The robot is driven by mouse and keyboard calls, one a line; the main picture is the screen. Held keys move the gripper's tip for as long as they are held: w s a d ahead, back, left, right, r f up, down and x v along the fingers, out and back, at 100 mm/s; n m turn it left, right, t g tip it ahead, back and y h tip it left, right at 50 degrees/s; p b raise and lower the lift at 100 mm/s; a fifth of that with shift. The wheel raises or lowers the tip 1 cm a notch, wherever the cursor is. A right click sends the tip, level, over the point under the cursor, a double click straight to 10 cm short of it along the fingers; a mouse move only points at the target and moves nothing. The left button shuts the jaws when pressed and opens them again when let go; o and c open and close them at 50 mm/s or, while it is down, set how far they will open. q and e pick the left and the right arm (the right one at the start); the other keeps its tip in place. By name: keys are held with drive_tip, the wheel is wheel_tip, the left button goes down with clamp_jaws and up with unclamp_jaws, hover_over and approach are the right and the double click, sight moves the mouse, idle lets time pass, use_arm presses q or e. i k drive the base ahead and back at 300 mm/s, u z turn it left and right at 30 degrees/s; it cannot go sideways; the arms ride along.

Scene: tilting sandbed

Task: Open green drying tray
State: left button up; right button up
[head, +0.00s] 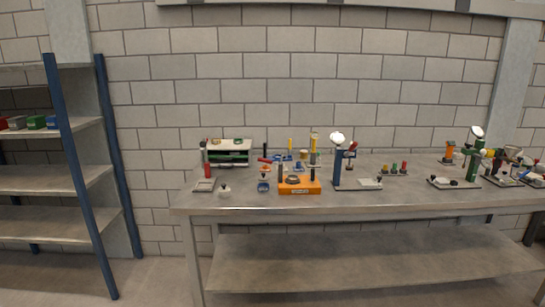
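A small white rack (229,146) stands at the back left of the workbench. Green strips, which look like the fronts of a green drying tray (232,157), show in its dark front opening. They sit within the rack's outline, and whether the tray is pulled out at all is too small to tell. A few small items lie on top of the rack. Neither my left nor my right gripper is in view.
The grey workbench (330,207) stands some distance ahead. An orange block (299,187), a blue stand (338,170) and a green stand (474,165) are on it. Blue-posted shelves (45,178) stand at left. Floor between shelves and bench looks clear.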

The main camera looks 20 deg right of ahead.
sight(220, 154)
drive_tip(key=z, duration=0.7)
drive_tip(key=i, duration=1.7)
drive_tip(key=u, duration=0.9)
